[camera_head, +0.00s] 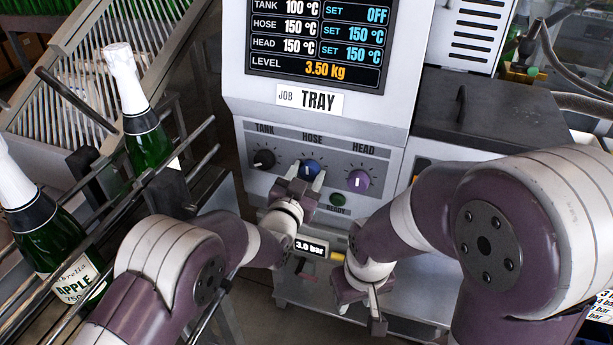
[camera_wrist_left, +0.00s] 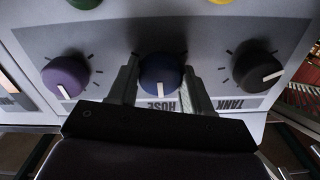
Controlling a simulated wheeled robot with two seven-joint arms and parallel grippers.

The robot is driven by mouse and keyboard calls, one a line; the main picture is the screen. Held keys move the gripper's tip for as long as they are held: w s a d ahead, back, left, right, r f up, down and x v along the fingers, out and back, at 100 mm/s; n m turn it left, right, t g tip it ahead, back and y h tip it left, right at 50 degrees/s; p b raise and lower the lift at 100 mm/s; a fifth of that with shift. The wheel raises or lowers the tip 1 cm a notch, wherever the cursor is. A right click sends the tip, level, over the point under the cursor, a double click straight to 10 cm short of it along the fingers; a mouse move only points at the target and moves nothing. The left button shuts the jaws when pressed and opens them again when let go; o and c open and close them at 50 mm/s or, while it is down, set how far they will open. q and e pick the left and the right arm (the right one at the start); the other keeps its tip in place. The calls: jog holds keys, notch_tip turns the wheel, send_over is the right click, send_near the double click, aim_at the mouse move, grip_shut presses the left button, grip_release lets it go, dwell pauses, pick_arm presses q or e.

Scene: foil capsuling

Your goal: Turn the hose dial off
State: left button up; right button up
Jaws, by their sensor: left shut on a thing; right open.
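The blue hose dial (camera_head: 310,168) sits in the middle of the three dials on the grey panel. In the left wrist view the hose dial (camera_wrist_left: 160,74) is between the two fingers of my left gripper (camera_wrist_left: 160,88), which is shut on it. Its white pointer faces the HOSE label. In the head view my left gripper (camera_head: 307,180) covers the lower part of the dial. The display (camera_head: 317,40) reads hose 150 °C, set 150 °C; the tank set reads OFF. My right gripper (camera_head: 362,305) is open and low, in front of the machine.
The black tank dial (camera_head: 263,159) and purple head dial (camera_head: 358,180) flank the hose dial. A green ready button (camera_head: 338,199) is below. Foil-topped bottles (camera_head: 146,138) stand on the rack at left. A dark lidded box (camera_head: 490,108) is at right.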

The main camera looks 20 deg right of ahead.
pick_arm(q)
jog(key=n+b, duration=0.1)
jog(key=n, duration=0.1)
jog(key=n+b, duration=0.2)
jog(key=n, duration=0.1)
jog(key=shift+f+n+b, duration=0.25)
jog(key=shift+n+b, duration=0.05)
jog(key=shift+b, duration=0.05)
jog(key=n+b, duration=0.4)
jog(key=n, duration=0.2)
jog(key=n+b, duration=0.3)
jog(key=n, duration=0.2)
jog(key=shift+s+n, duration=0.1)
jog(key=shift+n, duration=0.3)
jog(key=n+b, duration=0.2)
jog(key=n, duration=0.1)
jog(key=shift+r+n+b, duration=0.15)
jog(key=shift+n+b, duration=0.65)
jog(key=shift+n, duration=0.9)
jog(key=o, duration=1)
jog(key=shift+r, duration=0.1)
jog(key=shift+o, duration=0.2)
